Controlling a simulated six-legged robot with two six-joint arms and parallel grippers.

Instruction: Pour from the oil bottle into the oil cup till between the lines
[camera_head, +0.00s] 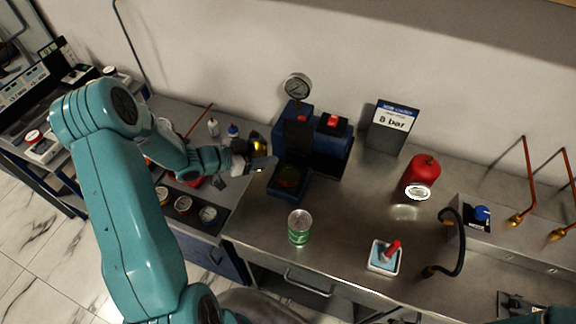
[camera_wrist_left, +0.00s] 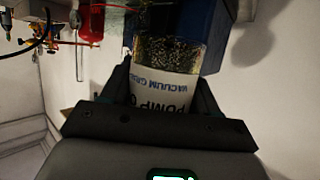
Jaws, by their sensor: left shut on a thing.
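My left gripper (camera_head: 264,163) is shut on the oil bottle (camera_head: 259,146), just left of the blue gauge rig. In the left wrist view the bottle's white label (camera_wrist_left: 160,92) sits between the two dark fingers (camera_wrist_left: 160,100). Its printing reads upside down, and clear amber, speckled contents show past the label. The bottle's mouth is hidden, and I cannot tell whether oil flows. A dark cup-like spot on the rig's front block (camera_head: 289,180) may be the oil cup; its lines and level are too small to read. A dark shape at the lower right (camera_head: 518,304) may be my right gripper.
The blue rig (camera_head: 335,150) carries a round gauge (camera_head: 297,88) and red knobs. A green can (camera_head: 300,228), a red cylinder (camera_head: 422,175), a white tray (camera_head: 384,257) and a black hose (camera_head: 458,245) stand on the bench. Bare bench lies between them.

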